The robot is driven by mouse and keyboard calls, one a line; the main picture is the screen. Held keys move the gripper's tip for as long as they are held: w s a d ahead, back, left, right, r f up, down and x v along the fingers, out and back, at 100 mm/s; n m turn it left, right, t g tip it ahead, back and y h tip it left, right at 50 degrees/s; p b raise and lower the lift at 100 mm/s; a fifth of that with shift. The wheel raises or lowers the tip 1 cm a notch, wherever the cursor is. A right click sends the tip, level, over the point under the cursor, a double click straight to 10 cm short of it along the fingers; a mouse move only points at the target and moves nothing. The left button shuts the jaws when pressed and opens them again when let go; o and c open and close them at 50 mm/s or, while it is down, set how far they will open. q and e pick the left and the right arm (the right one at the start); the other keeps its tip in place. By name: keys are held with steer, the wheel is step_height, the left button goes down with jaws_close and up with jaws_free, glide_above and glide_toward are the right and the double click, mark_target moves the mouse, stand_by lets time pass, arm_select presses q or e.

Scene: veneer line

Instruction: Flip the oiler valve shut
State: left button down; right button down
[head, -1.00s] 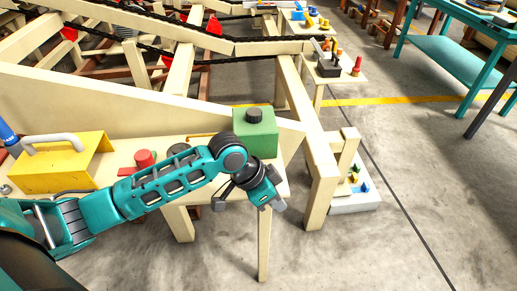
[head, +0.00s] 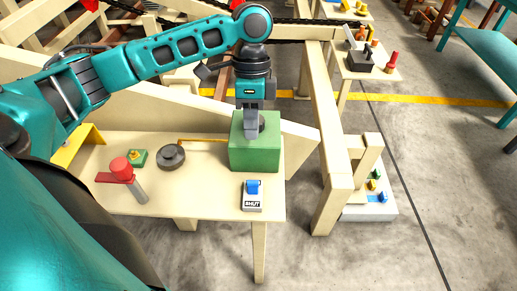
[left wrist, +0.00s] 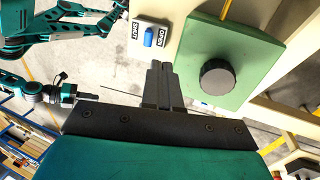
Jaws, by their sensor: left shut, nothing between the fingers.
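The oiler valve (head: 252,196) is a small pale box with a blue lever, near the front right corner of the bench. Its SHUT label faces the near side, and the lever stands toward the far side. The left wrist view shows the blue lever (left wrist: 149,38) between SHUT and OPEN labels; its exact tilt is hard to tell. My left gripper (head: 254,130) points down in front of the green box (head: 255,155), beyond the valve and apart from it. Its fingers (left wrist: 157,68) are shut and empty. My right gripper (left wrist: 70,92) shows small in the wrist view, jaws unclear.
The green box has a dark knob (left wrist: 217,77). A pale wooden post (head: 333,200) stands right of the bench.

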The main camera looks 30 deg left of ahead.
mark_target(253, 187)
arm_select(q)
steer(key=b+x, duration=0.1)
steer(key=x, duration=0.8)
steer(key=shift+s+f, duration=0.1)
steer(key=shift+s+d+f, duration=0.1)
steer(key=shift+d+f, duration=0.05)
steer(key=shift+f, duration=0.25)
arm_select(e)
steer(key=shift+s+f, duration=0.3)
steer(key=shift+f, duration=0.6)
steer(key=shift+s+r, duration=0.1)
